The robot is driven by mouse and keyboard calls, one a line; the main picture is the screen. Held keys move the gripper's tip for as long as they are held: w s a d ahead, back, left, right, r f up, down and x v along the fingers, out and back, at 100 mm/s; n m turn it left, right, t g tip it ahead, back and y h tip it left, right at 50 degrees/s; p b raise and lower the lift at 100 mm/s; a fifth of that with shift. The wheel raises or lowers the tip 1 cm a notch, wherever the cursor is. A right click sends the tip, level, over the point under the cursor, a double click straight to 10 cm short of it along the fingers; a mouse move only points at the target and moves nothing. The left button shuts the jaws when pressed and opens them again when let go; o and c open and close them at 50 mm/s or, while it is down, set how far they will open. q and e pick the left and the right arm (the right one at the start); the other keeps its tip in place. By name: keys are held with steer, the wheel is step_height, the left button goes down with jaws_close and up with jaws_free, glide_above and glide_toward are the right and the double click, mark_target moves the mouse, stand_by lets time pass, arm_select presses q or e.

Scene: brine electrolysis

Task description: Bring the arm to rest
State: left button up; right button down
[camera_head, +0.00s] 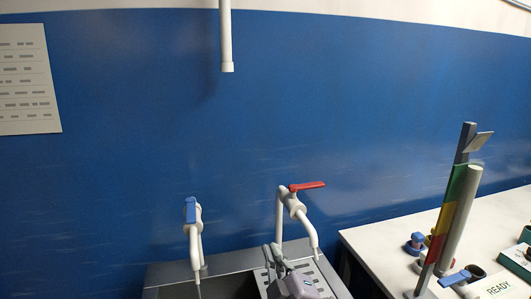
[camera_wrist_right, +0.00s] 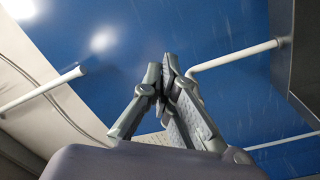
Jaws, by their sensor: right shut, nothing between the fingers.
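My right gripper (camera_head: 277,254) shows at the bottom of the head view, in front of the sink and below the red-handled tap. In the right wrist view the right gripper's fingertips (camera_wrist_right: 169,68) are together, with nothing held between them. The blue wall fills the background behind the fingers there. My left gripper is in neither view.
A sink (camera_head: 170,272) has a blue-handled tap (camera_head: 193,230) and a red-handled tap (camera_head: 298,204). A white pipe (camera_head: 226,40) hangs above.

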steer(key=s+d+f+m+g+h, duration=0.1)
steer(key=s+d+f+m+g, duration=0.1)
steer(key=s+d+f, duration=0.2)
steer(key=s+d+f+m+g+h, duration=0.1)
steer(key=s+d+f+m+g, duration=0.2)
steer(key=f, duration=0.5)
steer(key=s+d+f+m+g+h, duration=0.1)
steer(key=s+d+f+m+g, duration=0.1)
steer(key=s+d+f, duration=0.3)
step_height(320, 180, down, 2)
steer(key=shift+s+g+h, duration=0.1)
steer(key=shift+g+h, duration=0.2)
steer(key=shift+h, duration=0.1)
steer(key=s+d+f+m+g, duration=0.2)
steer(key=s+f, duration=0.1)
steer(key=s, duration=0.3)
steer(key=s+d+f+m+g, duration=0.1)
steer(key=s+d+f+g, duration=0.15)
steer(key=s, duration=0.45)
steer(key=s+d+f+m+g, duration=0.2)
steer(key=s+f+g, duration=0.1)
steer(key=s, duration=0.3)
step_height(320, 180, down, 27)
steer(key=s, duration=0.2)
steer(key=s+d+f+g+h, duration=0.1)
steer(key=s+d+f+g, duration=0.1)
steer(key=s+f, duration=1.2)
steer(key=shift+s+d+f+n, duration=0.4)
steer(key=shift+s+d, duration=0.05)
steer(key=shift+s, duration=0.8)
